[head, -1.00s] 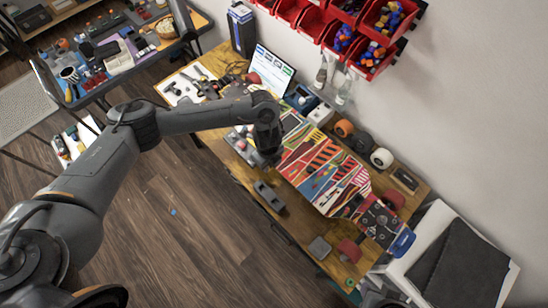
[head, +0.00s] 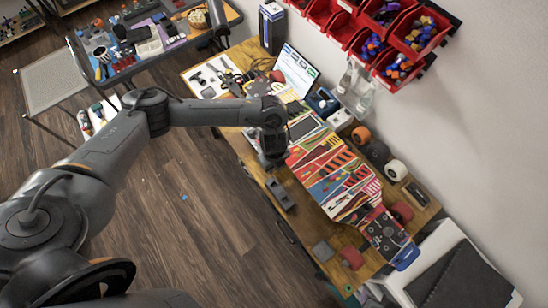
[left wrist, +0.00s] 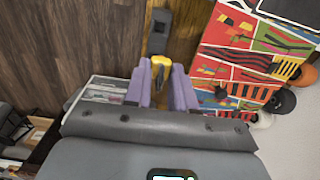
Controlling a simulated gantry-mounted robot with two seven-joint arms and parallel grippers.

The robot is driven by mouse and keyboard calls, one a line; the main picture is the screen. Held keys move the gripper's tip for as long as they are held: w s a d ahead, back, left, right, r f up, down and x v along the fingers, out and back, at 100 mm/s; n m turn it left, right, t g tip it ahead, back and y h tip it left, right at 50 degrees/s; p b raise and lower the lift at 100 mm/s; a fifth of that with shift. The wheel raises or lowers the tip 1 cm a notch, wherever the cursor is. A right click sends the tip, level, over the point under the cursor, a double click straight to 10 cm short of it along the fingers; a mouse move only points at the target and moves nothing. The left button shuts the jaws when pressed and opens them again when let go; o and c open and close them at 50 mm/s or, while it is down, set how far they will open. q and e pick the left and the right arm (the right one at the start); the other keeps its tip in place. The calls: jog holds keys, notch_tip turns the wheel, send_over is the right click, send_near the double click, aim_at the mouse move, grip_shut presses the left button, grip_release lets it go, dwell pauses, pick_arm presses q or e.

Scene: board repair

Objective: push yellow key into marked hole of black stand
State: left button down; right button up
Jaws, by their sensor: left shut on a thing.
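The black stand (head: 280,193) lies near the front edge of the wooden table in the head view. It shows at the top of the left wrist view (left wrist: 158,32), with a paler square part and a dark opening. My left gripper (head: 270,162) is above the table, just behind the stand in the head view. In the left wrist view, its purple fingers (left wrist: 160,82) are shut on the yellow key (left wrist: 161,62). The key's far end points toward the stand; I cannot tell whether they touch. The hole's mark cannot be made out. My right gripper is not in view.
A colourful skateboard deck (head: 335,178) with wheels lies right beside the stand. A grey block (head: 323,250) and a red wheel (head: 351,257) sit near the table's front right. Red bins (head: 415,30) hang on the wall. A laptop (head: 293,70) stands at the back.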

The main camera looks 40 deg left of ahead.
pick_arm(q)
jog(key=shift+f+b, duration=1.2)
jog(key=shift+f, duration=0.65)
jog(key=shift+f+b, duration=3.55)
jog(key=shift+f, duration=1.6)
jog(key=shift+f+b, duration=0.45)
jog(key=shift+f, duration=0.25)
jog(key=shift+f, duration=0.4)
